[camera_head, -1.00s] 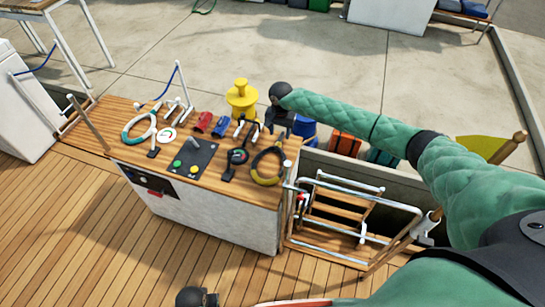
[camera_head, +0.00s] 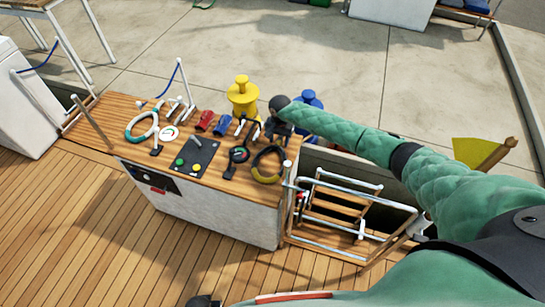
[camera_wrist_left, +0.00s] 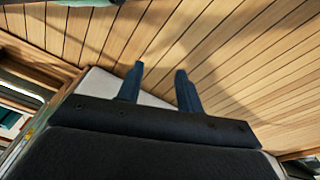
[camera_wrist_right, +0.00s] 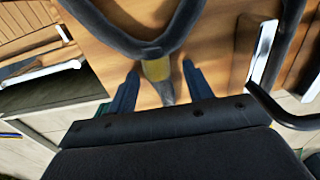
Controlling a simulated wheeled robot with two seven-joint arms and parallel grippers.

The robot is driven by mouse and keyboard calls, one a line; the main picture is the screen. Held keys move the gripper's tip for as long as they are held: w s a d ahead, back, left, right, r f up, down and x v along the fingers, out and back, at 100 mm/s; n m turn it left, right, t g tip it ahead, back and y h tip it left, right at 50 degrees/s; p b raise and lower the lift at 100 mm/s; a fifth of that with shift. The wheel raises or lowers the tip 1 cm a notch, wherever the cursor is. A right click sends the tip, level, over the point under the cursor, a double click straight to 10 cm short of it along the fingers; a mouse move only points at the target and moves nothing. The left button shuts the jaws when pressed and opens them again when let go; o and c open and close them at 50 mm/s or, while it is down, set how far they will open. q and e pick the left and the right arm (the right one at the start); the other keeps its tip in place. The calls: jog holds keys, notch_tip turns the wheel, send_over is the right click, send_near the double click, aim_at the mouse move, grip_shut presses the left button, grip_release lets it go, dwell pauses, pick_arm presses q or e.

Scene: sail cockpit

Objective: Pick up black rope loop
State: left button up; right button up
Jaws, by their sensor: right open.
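The black rope loop (camera_head: 256,164), with a yellow section, lies at the right end of the wooden console top (camera_head: 135,110). My right gripper (camera_head: 275,138) is just beyond the loop's far end, pointing down. In the right wrist view the dark loop (camera_wrist_right: 112,36) curves across the top. A yellow piece (camera_wrist_right: 157,70) shows between the spread fingers of my right gripper (camera_wrist_right: 160,82), which holds nothing. My left gripper's fingers (camera_wrist_left: 158,76) are apart and empty, above the deck planks. Only a dark bit of the left hand shows at the head view's bottom edge.
A teal-and-white loop (camera_head: 140,127), a black panel with buttons (camera_head: 194,156), red and blue cylinders and a yellow bollard (camera_head: 242,96) share the console area. A metal rail frame (camera_head: 340,215) stands at right. The deck (camera_head: 80,220) in front is clear.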

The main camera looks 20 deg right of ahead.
grip_shut()
